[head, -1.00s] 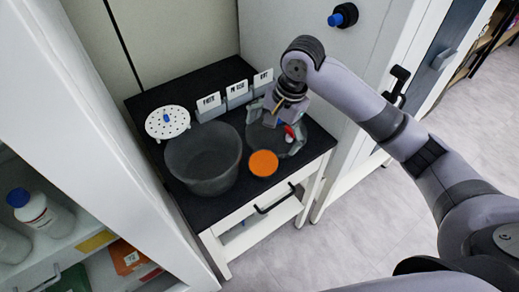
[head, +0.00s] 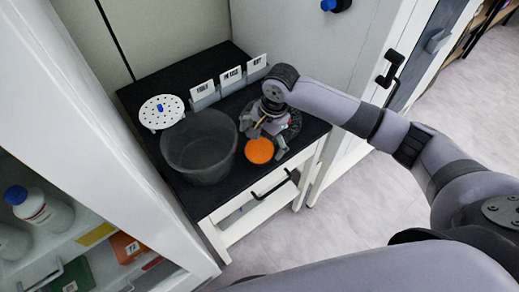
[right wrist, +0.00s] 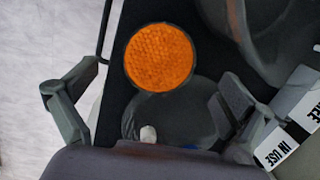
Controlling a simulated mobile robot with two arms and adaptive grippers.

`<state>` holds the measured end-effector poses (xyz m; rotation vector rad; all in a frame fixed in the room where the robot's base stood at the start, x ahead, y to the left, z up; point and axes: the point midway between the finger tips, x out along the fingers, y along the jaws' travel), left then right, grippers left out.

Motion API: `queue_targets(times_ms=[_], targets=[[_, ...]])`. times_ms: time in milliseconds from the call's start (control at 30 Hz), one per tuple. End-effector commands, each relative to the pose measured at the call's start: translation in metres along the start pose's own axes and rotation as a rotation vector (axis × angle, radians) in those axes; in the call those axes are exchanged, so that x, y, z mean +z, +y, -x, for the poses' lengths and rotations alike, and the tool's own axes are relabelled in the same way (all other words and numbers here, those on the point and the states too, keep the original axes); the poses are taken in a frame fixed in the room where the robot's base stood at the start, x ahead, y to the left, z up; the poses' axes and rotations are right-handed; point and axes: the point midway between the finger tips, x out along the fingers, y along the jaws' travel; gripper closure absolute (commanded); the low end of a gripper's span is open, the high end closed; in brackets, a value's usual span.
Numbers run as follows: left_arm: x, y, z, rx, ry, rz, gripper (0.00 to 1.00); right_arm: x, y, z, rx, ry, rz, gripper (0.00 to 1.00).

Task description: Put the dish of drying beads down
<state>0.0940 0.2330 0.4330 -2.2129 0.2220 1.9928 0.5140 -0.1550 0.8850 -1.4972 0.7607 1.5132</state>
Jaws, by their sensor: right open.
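The dish of drying beads (head: 259,151) is a small round dish with an orange top. It stands on the black tabletop, right of a large dark translucent bowl (head: 200,147). My right gripper (head: 265,138) is open close to the dish, with its fingers at the dish's back and right in the head view. In the right wrist view the dish (right wrist: 160,57) lies beyond the open fingers, roughly centred between them, with a gap on both sides. I cannot tell the fingers' height above the table. My left gripper is not in view.
A dark translucent round piece (right wrist: 175,118) lies beside the dish, partly under my right gripper. A white perforated plate (head: 162,112) with a blue knob is at the back left. Labelled card holders (head: 231,82) line the back edge. A white cabinet wall stands left.

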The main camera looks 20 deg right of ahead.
Motion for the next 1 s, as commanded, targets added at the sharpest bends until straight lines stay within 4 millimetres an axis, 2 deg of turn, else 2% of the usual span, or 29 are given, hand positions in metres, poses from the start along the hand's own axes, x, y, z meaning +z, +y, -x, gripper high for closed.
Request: queue_targets(times_ms=[200, 300, 567, 1000], targets=[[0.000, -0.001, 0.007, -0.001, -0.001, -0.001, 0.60, -0.004, 0.001, -0.033, 0.005, 0.001, 0.000, 0.01], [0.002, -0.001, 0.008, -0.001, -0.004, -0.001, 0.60, -0.003, 0.001, -0.043, 0.004, 0.000, 0.000, 0.01], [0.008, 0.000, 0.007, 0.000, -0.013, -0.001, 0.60, -0.003, 0.000, -0.046, 0.001, 0.001, 0.001, 0.01], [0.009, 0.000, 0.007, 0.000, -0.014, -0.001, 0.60, -0.004, 0.000, -0.046, 0.001, 0.001, 0.001, 0.29]])
